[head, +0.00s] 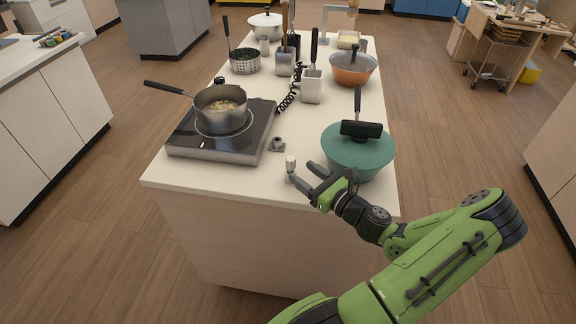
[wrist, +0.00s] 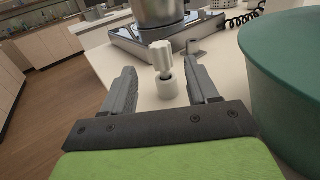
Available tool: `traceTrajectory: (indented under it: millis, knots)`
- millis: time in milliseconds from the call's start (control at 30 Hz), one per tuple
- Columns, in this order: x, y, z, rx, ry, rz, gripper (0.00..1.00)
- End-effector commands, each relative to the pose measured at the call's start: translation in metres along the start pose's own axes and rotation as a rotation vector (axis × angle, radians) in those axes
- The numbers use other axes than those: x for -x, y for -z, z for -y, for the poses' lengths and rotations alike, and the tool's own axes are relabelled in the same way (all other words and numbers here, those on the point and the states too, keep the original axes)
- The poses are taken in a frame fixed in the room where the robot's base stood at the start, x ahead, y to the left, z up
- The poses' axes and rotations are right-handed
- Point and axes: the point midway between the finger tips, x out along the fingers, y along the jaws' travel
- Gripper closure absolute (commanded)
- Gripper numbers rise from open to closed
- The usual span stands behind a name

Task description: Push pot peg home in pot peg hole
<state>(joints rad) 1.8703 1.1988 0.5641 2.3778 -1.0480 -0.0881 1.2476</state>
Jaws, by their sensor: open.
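The pot peg (head: 291,162) has a pale ribbed head and stands near the front edge of the white counter. In the wrist view the peg (wrist: 161,54) stands nearly upright, its narrow shaft going down to the dark mouth of a short white collar (wrist: 168,90), which looks like the pot peg hole. Some shaft shows between head and collar; how deep it sits is hidden.
A green pot (head: 358,150) stands close to my gripper, on the right. A hob (head: 180,143) with a saucepan (head: 220,107) is behind left. A small grey bracket (head: 278,145) sits between the hob and peg. The counter's front edge is close.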

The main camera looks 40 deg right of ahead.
Motion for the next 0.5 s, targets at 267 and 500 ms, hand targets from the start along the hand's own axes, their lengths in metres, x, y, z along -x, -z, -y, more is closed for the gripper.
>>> traceTrajectory:
  millis: [267, 500]
  knots:
    - [-0.042, 0.0, 0.0, 0.003, -0.002, 0.001, 0.41]
    - [-0.082, -0.001, 0.002, 0.002, -0.002, 0.001, 0.41]
